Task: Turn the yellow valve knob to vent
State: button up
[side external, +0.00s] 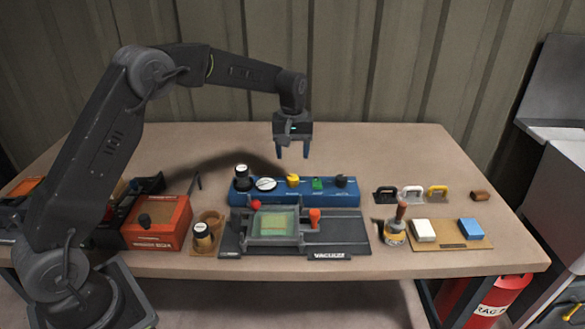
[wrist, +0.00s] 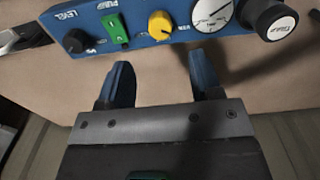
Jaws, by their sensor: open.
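The yellow valve knob (side external: 293,180) stands on the top of a long blue panel box (side external: 305,195), between a white round gauge and a green switch. In the wrist view the yellow knob (wrist: 160,26) is at the upper middle, with a small pointer on its side. My gripper (side external: 293,152) is open and empty, pointing down above and apart from the knob. In the wrist view its two blue fingers (wrist: 162,85) are spread, below the blue panel in the picture. Lettering beside the knob is too small to read.
On the panel are the gauge (side external: 265,184), a black capped knob (side external: 242,172), the green switch (side external: 318,183) and a black knob (side external: 341,181). A dark vacuum tray (side external: 345,232) lies in front. The table behind the panel is bare.

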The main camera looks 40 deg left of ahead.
jog(key=shift+r, duration=2.5)
jog(key=s+d+r+m+t, duration=0.2)
jog(key=s+r, duration=0.4)
jog(key=s, duration=0.2)
jog(key=s+d+r+m+t, duration=0.1)
jog(key=s+d+r+m, duration=0.3)
jog(key=s, duration=0.5)
jog(key=s+d+f+m+t, duration=0.1)
jog(key=s+f+m+t, duration=0.1)
jog(key=s, duration=1.4)
jog(key=shift+s+f+m+t, duration=0.3)
jog(key=shift+f+m, duration=0.2)
jog(key=shift+m, duration=0.1)
